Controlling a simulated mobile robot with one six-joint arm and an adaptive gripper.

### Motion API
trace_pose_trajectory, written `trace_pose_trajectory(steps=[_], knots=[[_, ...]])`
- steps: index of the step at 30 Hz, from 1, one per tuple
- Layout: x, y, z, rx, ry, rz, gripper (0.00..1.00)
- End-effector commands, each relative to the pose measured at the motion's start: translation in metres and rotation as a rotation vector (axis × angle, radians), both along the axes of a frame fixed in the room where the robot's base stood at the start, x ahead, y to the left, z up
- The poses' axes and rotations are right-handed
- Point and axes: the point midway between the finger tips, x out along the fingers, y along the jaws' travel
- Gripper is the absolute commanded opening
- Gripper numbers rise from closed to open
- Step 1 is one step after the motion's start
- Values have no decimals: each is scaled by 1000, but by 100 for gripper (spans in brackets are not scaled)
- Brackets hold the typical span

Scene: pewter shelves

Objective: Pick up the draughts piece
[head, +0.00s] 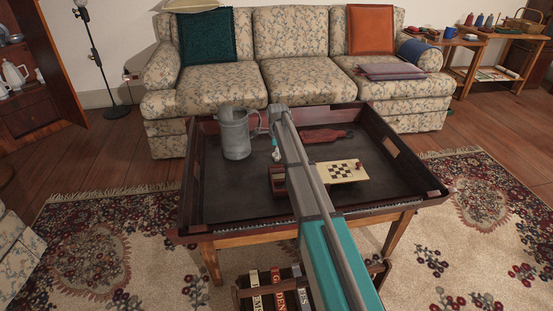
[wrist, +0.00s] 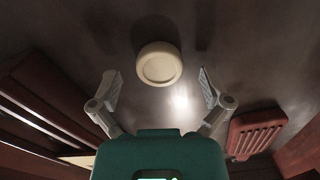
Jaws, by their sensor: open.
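The draughts piece (wrist: 158,64) is a round cream disc with a raised rim, lying flat on a dark surface in the wrist view. My gripper (wrist: 160,84) is open, with one finger on each side of the picture. The piece shows between and slightly beyond the fingertips, touching neither. Nothing is held. In the head view my arm reaches over the dark tray-topped table (head: 213,195), and my gripper (head: 273,138) is small there and partly hidden by the arm. I cannot make out the piece surely in that view.
A grey tankard (head: 236,135) stands left of my gripper. A chequered board (head: 341,172), a reddish-brown object (head: 322,135) and a small wooden box (head: 277,182) are nearby. Reddish-brown slotted wood (wrist: 258,130) shows right of the fingers. The table has a raised rim.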

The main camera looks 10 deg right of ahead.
Motion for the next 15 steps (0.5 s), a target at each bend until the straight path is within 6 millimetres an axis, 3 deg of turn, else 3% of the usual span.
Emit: trace_pose_trajectory(steps=[14, 15], knots=[[0, 0, 0, 0, 0, 0, 98], [0, 0, 0, 0, 0, 0, 91]])
